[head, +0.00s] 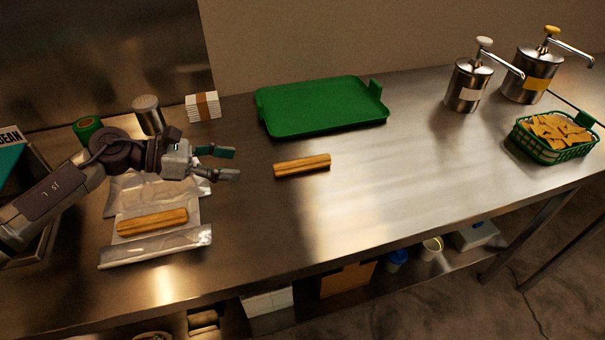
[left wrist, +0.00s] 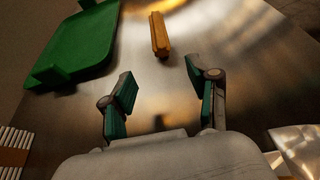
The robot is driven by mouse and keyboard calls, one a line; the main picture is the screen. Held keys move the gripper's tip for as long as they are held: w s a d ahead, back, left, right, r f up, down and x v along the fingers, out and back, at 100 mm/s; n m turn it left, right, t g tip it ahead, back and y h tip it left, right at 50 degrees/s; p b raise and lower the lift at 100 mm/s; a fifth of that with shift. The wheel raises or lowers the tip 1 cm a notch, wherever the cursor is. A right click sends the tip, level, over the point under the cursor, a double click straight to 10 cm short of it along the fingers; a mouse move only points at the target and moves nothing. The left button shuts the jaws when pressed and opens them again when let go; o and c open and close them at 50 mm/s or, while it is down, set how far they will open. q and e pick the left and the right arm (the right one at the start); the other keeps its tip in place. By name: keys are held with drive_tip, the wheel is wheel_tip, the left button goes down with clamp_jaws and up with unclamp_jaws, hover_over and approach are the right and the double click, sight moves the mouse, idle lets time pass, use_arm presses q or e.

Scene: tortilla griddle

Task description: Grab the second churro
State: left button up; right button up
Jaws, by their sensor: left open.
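One churro (head: 302,165) lies bare on the steel counter, just below the green tray in the head view. It also shows in the left wrist view (left wrist: 159,34), beyond my fingertips and roughly between them. Another churro (head: 152,221) lies on a paper wrapper (head: 118,255) at the left. My left gripper (head: 236,164) is open and empty, left of the bare churro and apart from it, with its fingers pointing toward it. In the left wrist view the open gripper (left wrist: 158,84) has green finger pads. My right gripper is not in view.
A green tray (head: 320,107) lies behind the bare churro. A napkin stack (head: 203,106), a shaker (head: 147,114) and a green roll (head: 88,129) stand at the back left. Two pump dispensers (head: 466,84) and a chip basket (head: 551,151) are at the right.

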sight(282, 164)
use_arm(q)
drive_tip(key=shift+w+d+f, duration=0.1)
drive_tip(key=shift+d, duration=0.35)
drive_tip(key=p+x, duration=0.2)
drive_tip(key=x, duration=0.5)
drive_tip(key=shift+d, duration=0.55)
drive_tip(key=x, duration=0.1)
drive_tip(key=p+x, duration=0.1)
drive_tip(key=x, duration=0.1)
drive_tip(key=p+x, duration=0.1)
drive_tip(key=shift+w+d, duration=0.2)
drive_tip(key=shift+d, duration=0.25)
drive_tip(key=c, duration=1)
drive_tip(key=shift+c, duration=0.5)
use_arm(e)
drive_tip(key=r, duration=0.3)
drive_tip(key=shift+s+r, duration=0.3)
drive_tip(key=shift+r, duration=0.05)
use_arm(q)
drive_tip(key=shift+r, duration=0.2)
